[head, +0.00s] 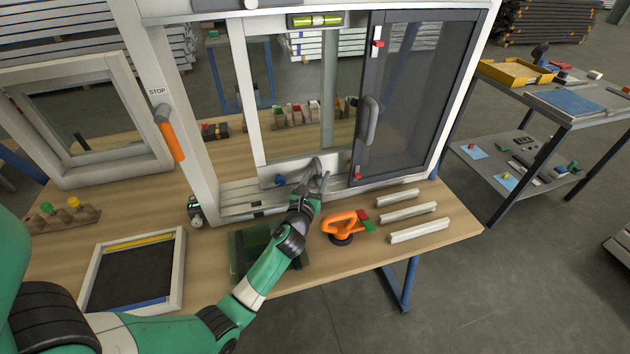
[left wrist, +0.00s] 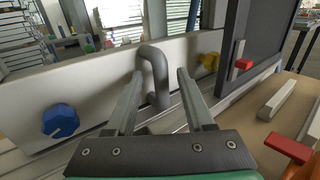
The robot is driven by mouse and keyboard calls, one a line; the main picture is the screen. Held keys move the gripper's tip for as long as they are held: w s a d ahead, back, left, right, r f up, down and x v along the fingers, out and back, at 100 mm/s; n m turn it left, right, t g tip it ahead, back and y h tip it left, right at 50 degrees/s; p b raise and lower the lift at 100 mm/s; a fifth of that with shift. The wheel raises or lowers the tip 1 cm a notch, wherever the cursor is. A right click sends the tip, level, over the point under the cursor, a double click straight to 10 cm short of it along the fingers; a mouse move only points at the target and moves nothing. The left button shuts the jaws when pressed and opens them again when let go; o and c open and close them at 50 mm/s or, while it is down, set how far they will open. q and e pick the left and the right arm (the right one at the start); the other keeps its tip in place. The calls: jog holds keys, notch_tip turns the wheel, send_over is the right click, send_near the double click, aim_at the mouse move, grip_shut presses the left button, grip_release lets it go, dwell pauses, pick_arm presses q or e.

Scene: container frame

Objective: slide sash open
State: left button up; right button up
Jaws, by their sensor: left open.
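A white-framed sash (head: 262,173) stands in the window frame (head: 205,170) on the bench. Its lower rail carries a grey bent handle (head: 317,167), which also shows in the left wrist view (left wrist: 158,72). My left gripper (head: 318,182) is at this handle with its fingers apart. In the wrist view, the handle appears between the two fingers (left wrist: 160,82); I cannot tell whether either touches it. A blue knob (left wrist: 60,120) sits left of the handle and a yellow knob (left wrist: 209,62) right of it. My right gripper is not in view.
A dark mesh panel (head: 412,100) with a grey handle and red latches stands to the right. An orange suction lifter (head: 345,224), white bars (head: 420,231), a green tray (head: 246,264) and a small framed panel (head: 176,280) lie on the bench in front.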

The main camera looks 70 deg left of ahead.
pick_arm(q)
jog(key=shift+s+d, duration=0.25)
jog(key=shift+d, duration=0.15)
jog(key=p+v, duration=0.2)
jog(key=v, duration=0.8)
jog(key=shift+s+d, duration=0.15)
jog(key=shift+s, duration=0.1)
